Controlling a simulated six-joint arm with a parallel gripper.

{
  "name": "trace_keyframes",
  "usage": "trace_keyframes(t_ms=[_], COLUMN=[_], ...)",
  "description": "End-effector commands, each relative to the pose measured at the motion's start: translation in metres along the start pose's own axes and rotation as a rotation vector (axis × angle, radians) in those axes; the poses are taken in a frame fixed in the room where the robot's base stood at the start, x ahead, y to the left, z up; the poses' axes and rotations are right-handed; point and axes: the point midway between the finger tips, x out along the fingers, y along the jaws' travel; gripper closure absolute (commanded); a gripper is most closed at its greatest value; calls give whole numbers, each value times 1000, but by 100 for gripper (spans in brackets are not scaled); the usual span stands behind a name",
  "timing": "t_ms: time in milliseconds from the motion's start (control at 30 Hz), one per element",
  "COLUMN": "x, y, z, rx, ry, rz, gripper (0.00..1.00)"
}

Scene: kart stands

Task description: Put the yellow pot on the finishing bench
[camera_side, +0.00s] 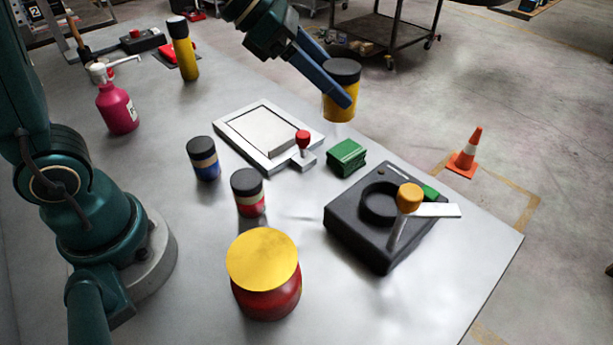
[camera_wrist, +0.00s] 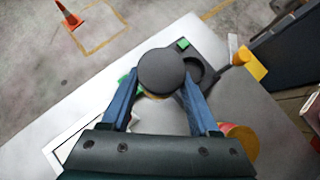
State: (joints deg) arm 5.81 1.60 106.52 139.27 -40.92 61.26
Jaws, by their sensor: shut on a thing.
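The yellow pot (camera_side: 338,108) has a black lid and hangs upright, or nearly so, above the far side of the table. My gripper (camera_side: 343,92) is shut on it, with blue fingers on either side near the lid. In the wrist view, the black lid (camera_wrist: 160,72) fills the space between the fingers and hides most of the yellow body. No label marks the finishing bench. A black block (camera_side: 345,222) with a round recess and a grey framed plate (camera_side: 243,146) with a pale panel stand on the table; I cannot tell which is meant.
An orange-knobbed lever (camera_side: 409,198) rises beside the recess. A red-knobbed handle (camera_side: 303,139) and green block (camera_side: 347,157) stand nearby. Blue (camera_side: 204,159) and red (camera_side: 248,194) pots, a yellow-topped red drum (camera_side: 263,265), pink bottle (camera_side: 117,108) and tall yellow cylinder (camera_side: 184,50) occupy the left and front.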

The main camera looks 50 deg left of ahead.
Motion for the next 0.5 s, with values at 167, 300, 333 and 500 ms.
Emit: trace_keyframes(t_ms=[167,300,333,500], x=[-25,-53,-58,-77], y=[26,42,44,44], z=[-7,-29,-34,-59], rx=[-52,-122,-135,-184], ry=[-21,-27,-27,-17], rz=[75,151,164,204], gripper=[100,100,100,100])
